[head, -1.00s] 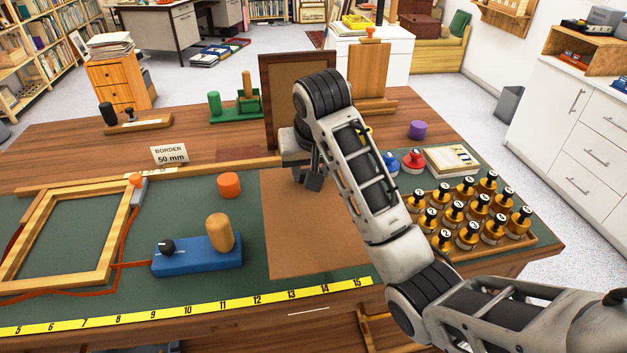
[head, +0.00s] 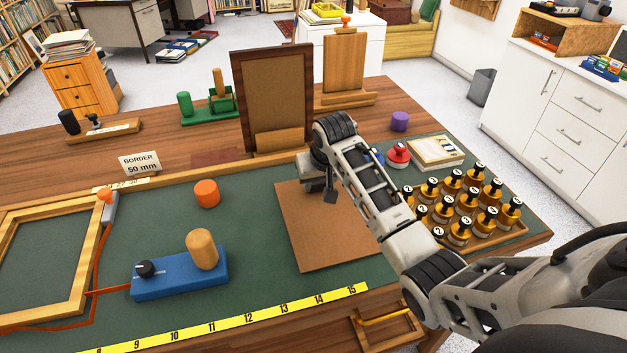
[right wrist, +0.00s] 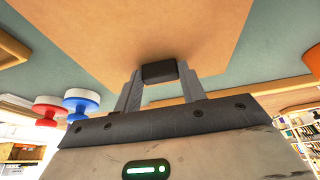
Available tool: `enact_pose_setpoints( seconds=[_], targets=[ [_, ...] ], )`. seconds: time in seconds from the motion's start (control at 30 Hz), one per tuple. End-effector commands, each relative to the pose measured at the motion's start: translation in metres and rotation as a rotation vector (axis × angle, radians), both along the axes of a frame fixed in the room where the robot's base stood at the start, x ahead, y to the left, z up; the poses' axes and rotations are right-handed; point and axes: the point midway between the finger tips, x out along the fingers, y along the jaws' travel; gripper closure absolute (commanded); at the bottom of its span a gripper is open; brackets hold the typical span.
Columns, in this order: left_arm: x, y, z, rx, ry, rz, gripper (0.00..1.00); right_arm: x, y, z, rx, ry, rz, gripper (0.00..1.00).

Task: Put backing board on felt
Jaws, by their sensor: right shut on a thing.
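The backing board (head: 335,240) is a thin, flat brown sheet. It is level, over or on the green felt (head: 255,225) in front of the dark upright frame; I cannot tell whether its whole underside touches the felt. My right gripper (head: 329,190) is at the board's far part, shut on it by a small dark block. The right wrist view shows the dark block between the fingertips (right wrist: 159,73), with the brown board (right wrist: 150,25) filling the middle behind it. My forearm hides the board's right side. My left gripper is not in view.
A yellow ruler (head: 240,318) runs along the front.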

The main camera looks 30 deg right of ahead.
Motion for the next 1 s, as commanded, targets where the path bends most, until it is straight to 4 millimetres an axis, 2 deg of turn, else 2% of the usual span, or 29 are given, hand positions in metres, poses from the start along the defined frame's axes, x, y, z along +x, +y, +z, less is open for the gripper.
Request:
enact_pose_setpoints(
  seconds=[0.37,0.4,0.47,0.77,0.87,1.0],
  targets=[
    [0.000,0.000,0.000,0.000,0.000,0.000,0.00,0.000,-0.001,-0.004,0.000,-0.001,-0.002,0.87],
    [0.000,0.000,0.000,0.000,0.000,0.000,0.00,0.000,-0.001,-0.004,0.000,0.000,-0.002,0.51],
    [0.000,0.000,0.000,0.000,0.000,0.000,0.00,0.000,-0.001,-0.004,0.000,0.000,-0.002,0.38],
    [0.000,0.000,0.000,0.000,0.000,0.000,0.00,0.000,-0.001,-0.003,0.001,-0.001,-0.002,0.38],
    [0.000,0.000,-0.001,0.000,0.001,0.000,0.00,-0.002,0.000,0.005,0.000,-0.004,-0.002,0.38],
    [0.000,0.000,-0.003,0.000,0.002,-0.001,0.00,-0.011,0.002,0.027,-0.001,-0.006,-0.002,0.38]
  ],
)
